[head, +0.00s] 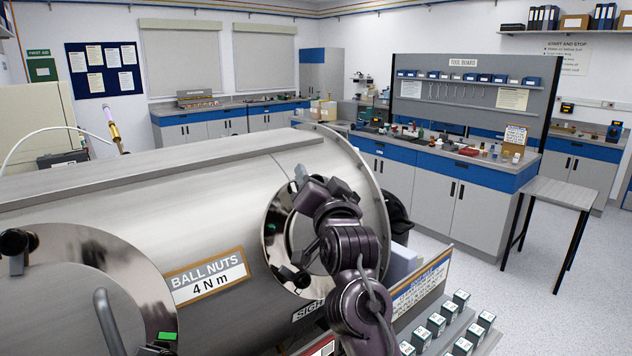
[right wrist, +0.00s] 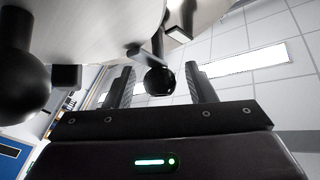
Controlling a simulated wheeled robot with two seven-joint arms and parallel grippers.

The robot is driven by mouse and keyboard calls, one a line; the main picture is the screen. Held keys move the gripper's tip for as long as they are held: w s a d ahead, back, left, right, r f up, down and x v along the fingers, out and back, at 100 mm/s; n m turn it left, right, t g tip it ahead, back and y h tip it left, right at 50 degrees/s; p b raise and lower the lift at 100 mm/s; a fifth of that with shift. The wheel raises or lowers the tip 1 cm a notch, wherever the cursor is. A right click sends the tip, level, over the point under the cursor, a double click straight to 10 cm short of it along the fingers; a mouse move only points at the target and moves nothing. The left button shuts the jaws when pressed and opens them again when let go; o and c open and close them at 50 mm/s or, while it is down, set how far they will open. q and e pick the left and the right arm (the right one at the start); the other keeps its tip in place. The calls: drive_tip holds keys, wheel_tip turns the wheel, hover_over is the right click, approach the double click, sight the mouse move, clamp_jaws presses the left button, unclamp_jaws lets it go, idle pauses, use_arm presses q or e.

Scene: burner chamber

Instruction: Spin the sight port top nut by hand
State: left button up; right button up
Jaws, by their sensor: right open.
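The sight port (head: 301,236) is a round polished flange on the side of the steel chamber. A black ball nut (head: 297,279) shows at its lower edge. My right gripper (head: 322,190) is at the port's upper part and hides most of the top nut in the head view. In the right wrist view, the top nut's black ball (right wrist: 160,80) on a stem shows between the two open fingers of my right gripper (right wrist: 162,85), with a gap on each side. A larger-looking black ball (right wrist: 22,85) is close at the left.
The steel chamber (head: 150,190) fills the left and middle, with a "BALL NUTS 4 N m" plate (head: 207,277). Another ball nut (head: 17,243) sits on a port at the far left. Several small boxes (head: 436,324) stand on a tray at lower right.

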drive_tip(key=shift+s+f, duration=0.2)
drive_tip(key=shift+s, duration=0.15)
drive_tip(key=r+b+v, duration=0.1)
drive_tip(key=b+v, duration=0.2)
drive_tip(key=v, duration=0.3)
drive_tip(key=shift+s+d+f, duration=0.2)
drive_tip(key=shift+s+f, duration=0.25)
